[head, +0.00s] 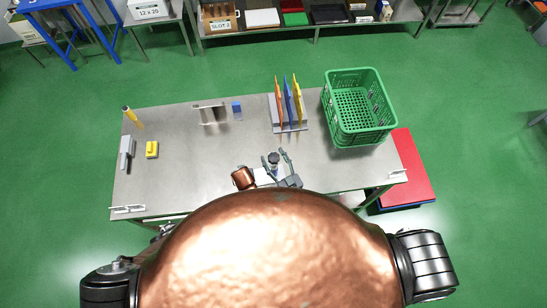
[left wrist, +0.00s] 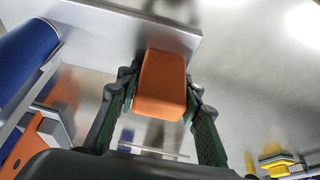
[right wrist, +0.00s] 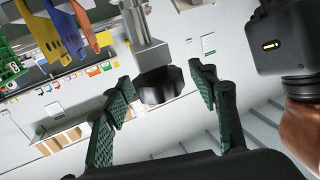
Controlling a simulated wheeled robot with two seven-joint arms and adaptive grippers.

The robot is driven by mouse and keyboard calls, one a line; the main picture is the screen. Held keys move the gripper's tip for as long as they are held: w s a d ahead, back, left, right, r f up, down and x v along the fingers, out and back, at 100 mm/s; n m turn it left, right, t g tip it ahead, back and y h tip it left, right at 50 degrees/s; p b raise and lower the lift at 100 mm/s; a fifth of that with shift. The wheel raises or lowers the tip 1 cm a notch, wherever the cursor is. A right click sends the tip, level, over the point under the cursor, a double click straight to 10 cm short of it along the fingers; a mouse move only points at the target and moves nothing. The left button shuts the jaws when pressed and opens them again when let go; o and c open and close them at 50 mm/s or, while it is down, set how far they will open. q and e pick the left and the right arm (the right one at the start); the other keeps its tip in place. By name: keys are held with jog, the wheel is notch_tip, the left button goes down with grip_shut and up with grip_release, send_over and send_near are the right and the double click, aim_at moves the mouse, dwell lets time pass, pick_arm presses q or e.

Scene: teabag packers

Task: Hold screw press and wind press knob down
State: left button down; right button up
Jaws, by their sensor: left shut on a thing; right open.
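The screw press shows in the right wrist view as a grey metal spindle and block (right wrist: 148,48) with a black lobed knob (right wrist: 158,84) at its end. My right gripper (right wrist: 163,84) is open, with its fingers apart on both sides of the knob. In the head view the dark knob (head: 273,157) shows between the fingers of my right gripper (head: 277,160) at the table's near edge. In the left wrist view my left gripper (left wrist: 160,84) is shut on an orange block (left wrist: 162,84) next to a grey metal part (left wrist: 140,30). My body hides most of the press in the head view.
The table (head: 200,150) holds a green basket (head: 335,125) at the right, upright coloured pieces in a rack (head: 290,127), a small blue block (head: 237,110), a yellow block (head: 152,149) and a grey item (head: 126,152) at the left. The table's middle is clear.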

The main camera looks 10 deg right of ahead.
pick_arm(q)
jog(key=shift+d, duration=0.1)
pick_arm(e)
jog(key=v, duration=1.2)
pick_arm(q)
jog(key=c, duration=1.2)
grip_release()
jog(key=shift+c, duration=0.2)
